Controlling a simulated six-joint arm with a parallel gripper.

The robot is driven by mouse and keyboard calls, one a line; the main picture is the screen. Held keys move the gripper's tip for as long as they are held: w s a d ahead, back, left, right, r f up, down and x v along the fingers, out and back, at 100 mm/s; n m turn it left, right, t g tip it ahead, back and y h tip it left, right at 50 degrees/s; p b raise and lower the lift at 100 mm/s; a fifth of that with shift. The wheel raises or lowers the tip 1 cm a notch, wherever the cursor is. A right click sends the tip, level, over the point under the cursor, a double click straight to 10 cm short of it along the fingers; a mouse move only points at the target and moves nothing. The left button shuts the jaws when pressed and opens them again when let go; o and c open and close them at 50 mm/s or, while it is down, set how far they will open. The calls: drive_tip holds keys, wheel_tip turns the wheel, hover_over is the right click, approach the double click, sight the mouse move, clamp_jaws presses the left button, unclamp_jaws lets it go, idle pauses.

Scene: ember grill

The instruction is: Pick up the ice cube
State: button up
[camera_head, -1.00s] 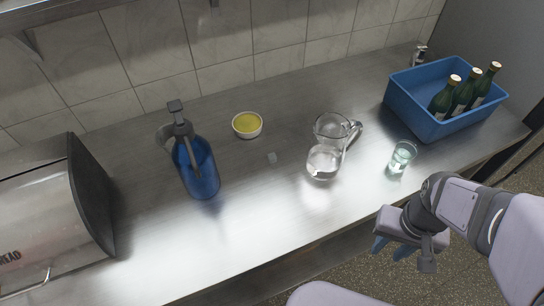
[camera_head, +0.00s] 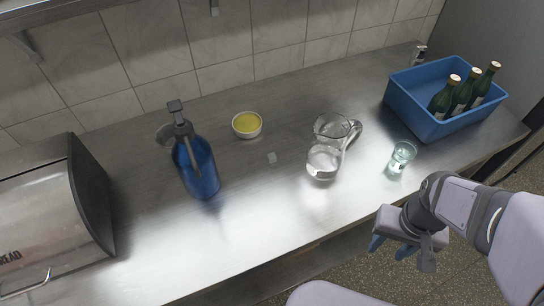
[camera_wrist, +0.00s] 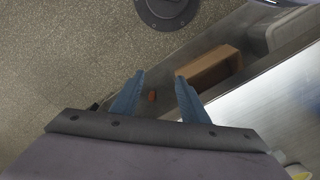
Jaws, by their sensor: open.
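My gripper (camera_head: 394,246) is at the lower right, off the front edge of the counter, well away from the cube. In the wrist view my gripper (camera_wrist: 158,94) shows its two blue fingers spread apart with nothing between them. The cube is not visible in the wrist view.
A blue pump bottle (camera_head: 197,168), a bowl of yellow liquid (camera_head: 247,125), a glass pitcher (camera_head: 326,150) and a small glass (camera_head: 401,156) stand on the counter. A blue crate (camera_head: 420,115) holds green bottles. A bread box (camera_head: 45,215) is at left.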

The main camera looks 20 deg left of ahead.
drive_tip(key=w+a+r+n+t+y+p, duration=0.1)
drive_tip(key=w+a+r+n+p, duration=0.2)
drive_tip(key=a+n+p, duration=0.15)
drive_tip(key=w+a+r+n+t+y+p, duration=0.1)
drive_tip(key=w+a+r+n+t+p, duration=0.1)
drive_tip(key=w+a+r+n+p, duration=0.25)
drive_tip(key=w+a+r+n+t+p, duration=0.1)
drive_tip(key=a+n+p, duration=0.35)
drive_tip(key=a, duration=0.25)
drive_tip(key=m+t+y+b, duration=0.2)
drive_tip(key=t+y, duration=0.1)
drive_tip(key=y, duration=0.2)
approach(272, 158)
drive_tip(key=shift+d+f, duration=0.65)
drive_tip(key=shift+f, duration=0.35)
drive_tip(key=shift+w+a+f+m+t+y, duration=0.1)
drive_tip(key=shift+a+f+m+t+y, duration=0.35)
drive_tip(key=shift+m, duration=0.4)
drive_tip(key=shift+a+r+m+t+y+b, duration=0.15)
drive_tip(key=shift+m+t+y+b, duration=0.2)
drive_tip(key=shift+m, duration=0.15)
drive_tip(key=shift+w, duration=0.1)
drive_tip(key=b+x, duration=0.2)
drive_tip(key=b, duration=0.1)
